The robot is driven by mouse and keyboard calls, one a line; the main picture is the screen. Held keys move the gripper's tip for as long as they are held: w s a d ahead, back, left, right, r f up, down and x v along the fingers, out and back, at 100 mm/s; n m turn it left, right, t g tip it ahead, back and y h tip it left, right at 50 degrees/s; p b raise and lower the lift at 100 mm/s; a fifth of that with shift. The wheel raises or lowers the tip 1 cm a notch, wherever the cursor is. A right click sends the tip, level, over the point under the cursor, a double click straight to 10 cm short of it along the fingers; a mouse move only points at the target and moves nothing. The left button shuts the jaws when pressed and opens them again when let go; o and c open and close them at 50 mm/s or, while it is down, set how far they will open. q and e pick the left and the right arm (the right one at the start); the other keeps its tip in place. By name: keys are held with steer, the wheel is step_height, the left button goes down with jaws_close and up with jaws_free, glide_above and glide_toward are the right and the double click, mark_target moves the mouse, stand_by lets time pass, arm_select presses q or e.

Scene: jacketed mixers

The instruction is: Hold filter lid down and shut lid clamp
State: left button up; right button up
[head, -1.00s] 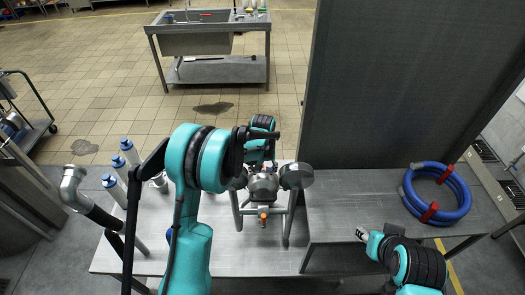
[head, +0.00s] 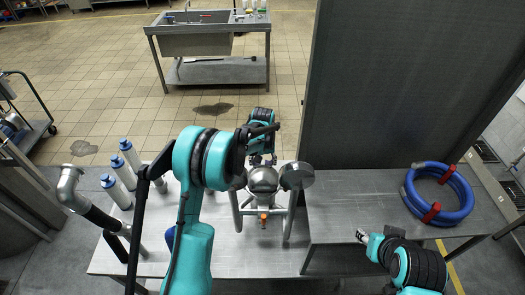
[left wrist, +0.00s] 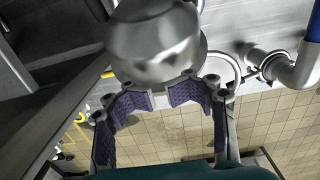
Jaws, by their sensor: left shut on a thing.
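The steel filter housing stands on the table, and its domed filter lid (head: 263,179) sits on top, closed as far as I can see. In the left wrist view the shiny dome (left wrist: 155,45) fills the top middle. My left gripper (head: 262,160) is at the far side of the dome. Its purple-padded fingers (left wrist: 163,98) reach to the dome's edge and are shut on it; the exact contact is hard to see. I cannot make out the lid clamp. My right gripper (head: 362,235) is at lower right, away from the filter; its jaw gap is too small to judge.
An orange-knobbed valve (head: 263,217) is at the housing's front, and a dark round flange (head: 297,176) is at its right. Several white, blue-capped cylinders (head: 130,152) stand left. A blue hose coil (head: 438,192) lies right. A tall grey panel (head: 400,90) rises behind.

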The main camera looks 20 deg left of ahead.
arm_select(q)
steer(key=shift+w+a+f+b, duration=0.15)
steer(key=shift+w+f, duration=0.05)
steer(key=shift+w, duration=0.35)
steer(key=shift+w+a+f+b, duration=0.15)
steer(key=shift+w+f, duration=0.05)
steer(key=shift+w, duration=0.35)
jaws_close()
steer(key=w+r+p, duration=0.1)
steer(key=w+r, duration=0.2)
steer(key=r, duration=0.2)
steer(key=shift+a+r, duration=0.35)
steer(key=shift+a, duration=0.1)
steer(key=shift+w, duration=0.15)
